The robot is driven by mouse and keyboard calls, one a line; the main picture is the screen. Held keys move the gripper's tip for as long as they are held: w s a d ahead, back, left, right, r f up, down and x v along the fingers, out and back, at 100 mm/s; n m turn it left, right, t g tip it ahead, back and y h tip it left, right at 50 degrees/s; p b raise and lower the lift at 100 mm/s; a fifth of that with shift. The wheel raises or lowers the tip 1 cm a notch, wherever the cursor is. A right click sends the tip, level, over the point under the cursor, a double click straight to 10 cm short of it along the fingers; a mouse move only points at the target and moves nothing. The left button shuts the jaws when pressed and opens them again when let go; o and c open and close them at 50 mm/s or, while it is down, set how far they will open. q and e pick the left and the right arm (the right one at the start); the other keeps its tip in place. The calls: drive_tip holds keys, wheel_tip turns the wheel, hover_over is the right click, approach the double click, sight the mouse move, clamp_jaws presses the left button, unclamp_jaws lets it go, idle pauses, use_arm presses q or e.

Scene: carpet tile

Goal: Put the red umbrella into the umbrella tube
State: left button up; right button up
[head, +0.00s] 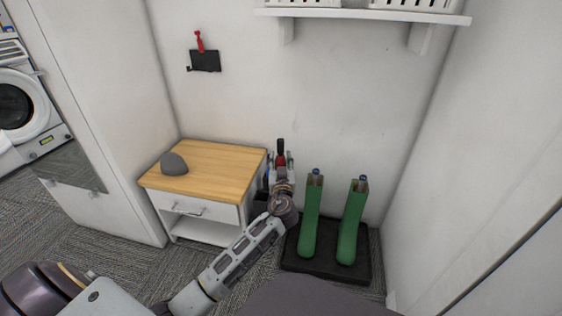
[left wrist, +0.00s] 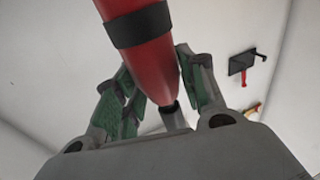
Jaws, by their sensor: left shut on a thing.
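The red umbrella (head: 281,159) stands roughly upright in my left gripper (head: 280,170), its black end pointing up, beside the right edge of the wooden-topped cabinet. In the left wrist view the red umbrella (left wrist: 150,60) with its black band passes between the green-padded fingers, which are shut on it. A dark object (head: 262,198) low between the cabinet and the boot tray is mostly hidden by my arm; I cannot tell whether it is the umbrella tube. The umbrella's lower part is hidden in the head view. My right gripper is not in view.
The cabinet (head: 215,165) carries a grey rounded object (head: 174,164). Two green boots (head: 311,220) stand on a black tray (head: 300,264) to the right. A black wall holder (head: 205,61) with a red item and a white shelf (head: 362,16) are above.

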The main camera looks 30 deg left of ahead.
use_arm(q)
drive_tip(key=shift+a, duration=0.15)
drive_tip(key=shift+s+a, duration=0.95)
drive_tip(key=shift+a, duration=2.8)
wheel_tip(320, 180, down, 15)
idle(2.9)
drive_tip(key=shift+f, duration=0.3)
